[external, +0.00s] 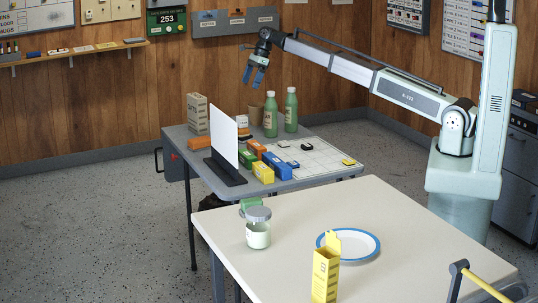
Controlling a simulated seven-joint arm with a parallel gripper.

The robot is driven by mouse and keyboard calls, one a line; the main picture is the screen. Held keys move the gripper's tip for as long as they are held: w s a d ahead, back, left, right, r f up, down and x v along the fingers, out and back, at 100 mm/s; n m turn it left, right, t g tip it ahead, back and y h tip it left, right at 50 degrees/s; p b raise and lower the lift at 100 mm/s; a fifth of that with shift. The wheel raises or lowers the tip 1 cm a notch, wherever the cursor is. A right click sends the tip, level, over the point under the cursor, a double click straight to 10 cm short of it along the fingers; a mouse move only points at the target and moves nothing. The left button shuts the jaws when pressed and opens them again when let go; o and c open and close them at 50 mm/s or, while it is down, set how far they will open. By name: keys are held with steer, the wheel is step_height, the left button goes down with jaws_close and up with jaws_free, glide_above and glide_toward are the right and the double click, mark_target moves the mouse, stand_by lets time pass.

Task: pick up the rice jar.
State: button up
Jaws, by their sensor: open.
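A clear jar with a grey lid and pale contents, which looks like the rice jar (258,236), stands upright near the left back edge of the cream front table (410,213). Its label is too small to read. My gripper (254,77) has blue fingers, points down and is open and empty. It is high above the grey back table (175,133), far behind the jar and well apart from it.
A yellow carton (325,275) and a blue-rimmed plate (352,244) stand right of the jar. On the back table are a white upright panel (224,134), green bottles (291,110) and several small boxes.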

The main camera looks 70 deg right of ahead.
step_height(320, 180, up, 7)
steer(key=s+a+f+n+g+h, duration=0.1)
steer(key=s+a+n, duration=0.35)
steer(key=a, duration=2.05)
steer(key=s+a+n+g, duration=0.25)
steer(key=a+n, duration=0.35)
steer(key=a, duration=2)
steer(key=n+h, duration=0.2)
steer(key=n, duration=0.6)
glide_above(257, 212)
step_height(257, 212, down, 10)
steer(key=shift+m, duration=0.25)
step_height(257, 212, down, 9)
steer(key=shift+f, duration=0.15)
steer(key=shift+d+f, duration=0.2)
steer(key=shift+f, duration=1.1)
steer(key=shift+d+f, duration=0.15)
steer(key=shift+f, duration=1.15)
